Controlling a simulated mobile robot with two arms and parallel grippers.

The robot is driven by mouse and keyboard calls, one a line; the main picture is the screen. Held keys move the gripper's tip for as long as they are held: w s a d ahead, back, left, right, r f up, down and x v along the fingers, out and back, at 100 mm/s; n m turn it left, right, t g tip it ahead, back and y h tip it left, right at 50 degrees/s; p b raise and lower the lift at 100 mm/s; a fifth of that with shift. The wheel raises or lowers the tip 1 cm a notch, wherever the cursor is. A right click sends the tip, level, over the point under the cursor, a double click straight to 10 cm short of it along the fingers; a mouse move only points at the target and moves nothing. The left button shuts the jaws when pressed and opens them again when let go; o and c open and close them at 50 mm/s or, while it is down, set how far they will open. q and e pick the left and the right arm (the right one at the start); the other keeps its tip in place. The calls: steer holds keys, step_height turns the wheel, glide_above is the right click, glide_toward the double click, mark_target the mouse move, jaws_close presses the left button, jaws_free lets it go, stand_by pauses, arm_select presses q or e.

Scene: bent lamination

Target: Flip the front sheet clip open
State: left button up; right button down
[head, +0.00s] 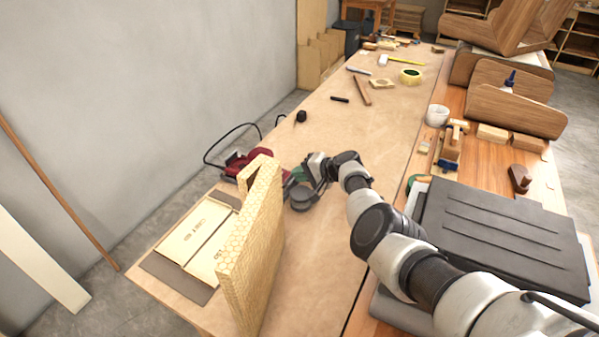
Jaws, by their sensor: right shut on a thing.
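My right gripper (291,185) is at the far right side of a tall honeycomb-patterned bent block (252,244), close to its upper edge. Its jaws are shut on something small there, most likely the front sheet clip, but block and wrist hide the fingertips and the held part. A small green part (297,173) shows beside the jaws. I cannot make out whether the clip is open or shut. My left gripper is not in view.
A red tool (247,162) with a black cable lies behind the block. Flat labelled sheets (202,237) lie left of it on the bench (318,250). A dark ribbed case (500,232) is at the right.

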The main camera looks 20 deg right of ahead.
steer(key=shift+a+r, duration=0.2)
steer(key=c, duration=1.1)
jaws_free()
steer(key=shift+w+a+f, duration=0.1)
steer(key=shift+w+a, duration=0.05)
steer(key=shift+d, duration=0.2)
steer(key=shift+s+d+r+p, duration=0.25)
steer(key=shift+s+d+p, duration=0.15)
steer(key=shift+p, duration=0.1)
steer(key=shift+p+v, duration=0.9)
steer(key=shift+v, duration=0.1)
steer(key=v, duration=0.5)
steer(key=shift+s+d+r+p, duration=0.1)
steer(key=shift+s+d+p, duration=0.1)
steer(key=shift+s+p, duration=0.1)
steer(key=shift+v, duration=0.9)
